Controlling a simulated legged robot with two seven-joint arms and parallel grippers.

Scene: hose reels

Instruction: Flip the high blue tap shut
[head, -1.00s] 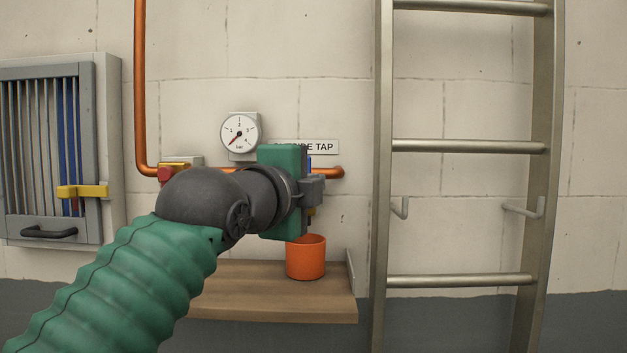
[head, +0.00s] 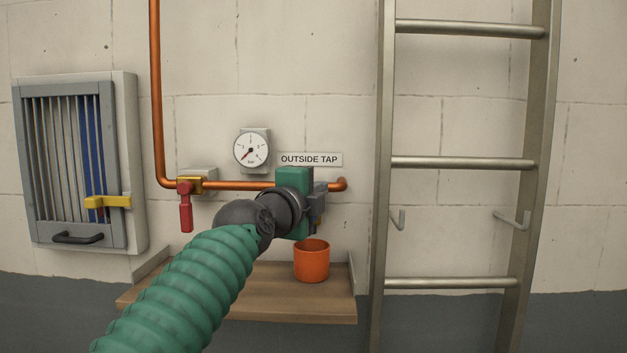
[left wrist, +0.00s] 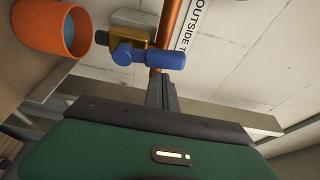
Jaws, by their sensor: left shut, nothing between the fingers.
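The blue tap handle (left wrist: 150,57) shows in the left wrist view, on a brass tap body (left wrist: 130,40) at the end of the copper pipe. The handle lies across the pipe, its free end away from the orange cup (left wrist: 55,28). In the head view my left gripper (head: 319,200) is in front of this tap and hides it. The gripper's dark fingers (left wrist: 161,93) are shut and empty, close to the blue handle; I cannot tell whether they touch it. My right gripper is not in view.
A red-handled valve (head: 185,207) hangs left on the copper pipe (head: 236,185). A gauge (head: 251,150) and an "OUTSIDE TAP" sign (head: 310,159) are above. The orange cup (head: 311,262) stands on a wooden shelf (head: 250,300). A ladder (head: 386,200) is right, a barred cabinet (head: 132,160) left.

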